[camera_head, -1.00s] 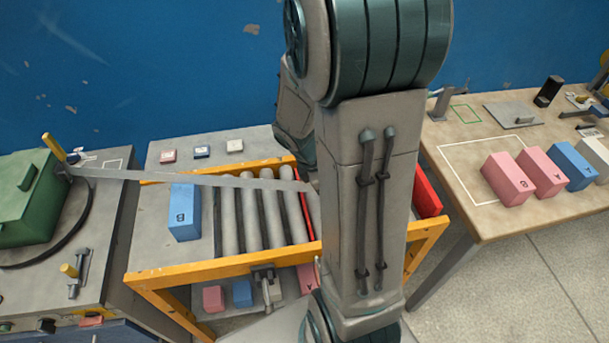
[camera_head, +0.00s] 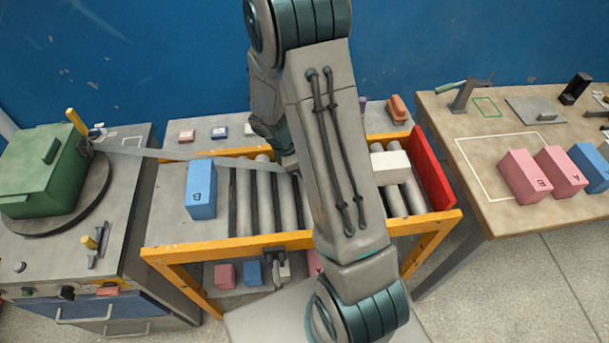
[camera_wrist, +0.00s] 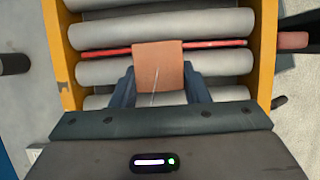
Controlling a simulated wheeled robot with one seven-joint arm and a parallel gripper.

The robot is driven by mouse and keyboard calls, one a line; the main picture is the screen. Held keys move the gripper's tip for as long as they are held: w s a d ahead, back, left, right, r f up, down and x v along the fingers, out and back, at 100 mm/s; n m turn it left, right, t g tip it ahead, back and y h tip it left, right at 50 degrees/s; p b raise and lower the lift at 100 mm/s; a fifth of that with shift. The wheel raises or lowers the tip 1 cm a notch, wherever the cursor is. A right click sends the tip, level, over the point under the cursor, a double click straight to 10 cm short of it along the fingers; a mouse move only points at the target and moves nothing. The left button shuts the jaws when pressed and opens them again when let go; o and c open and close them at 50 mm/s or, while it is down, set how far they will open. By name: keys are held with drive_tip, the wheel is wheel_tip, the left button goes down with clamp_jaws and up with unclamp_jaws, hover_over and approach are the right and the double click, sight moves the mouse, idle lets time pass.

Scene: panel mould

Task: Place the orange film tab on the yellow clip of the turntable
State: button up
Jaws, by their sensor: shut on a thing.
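The orange film tab (camera_wrist: 158,66) is in my gripper (camera_wrist: 161,90) in the wrist view, between the two dark fingers, above the rollers. In the head view my arm hides the tab and the fingers. A grey film strip (camera_head: 200,157) runs from the turntable side to behind my arm. The turntable (camera_head: 101,188) is a dark disc at the left, carrying a green box (camera_head: 45,175). A yellow clip (camera_head: 76,121) stands at the box's corner, by the film's left end. Another yellow piece (camera_head: 88,242) sits on a bracket on the cabinet top, off the disc.
The roller conveyor (camera_head: 300,242) has a yellow frame, a blue block (camera_head: 201,190), a white block (camera_head: 391,165) and a red end plate (camera_head: 432,168). A table (camera_head: 470,150) at the right holds pink and blue blocks. A blue wall is behind.

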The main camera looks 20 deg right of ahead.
drive_tip(key=shift+f, duration=1.85)
drive_tip(key=shift+f, duration=0.15)
drive_tip(key=o, duration=0.6)
drive_tip(key=shift+f, duration=0.1)
drive_tip(key=shift+c, duration=0.2)
drive_tip(key=o, duration=0.4)
drive_tip(key=shift+r, duration=0.2)
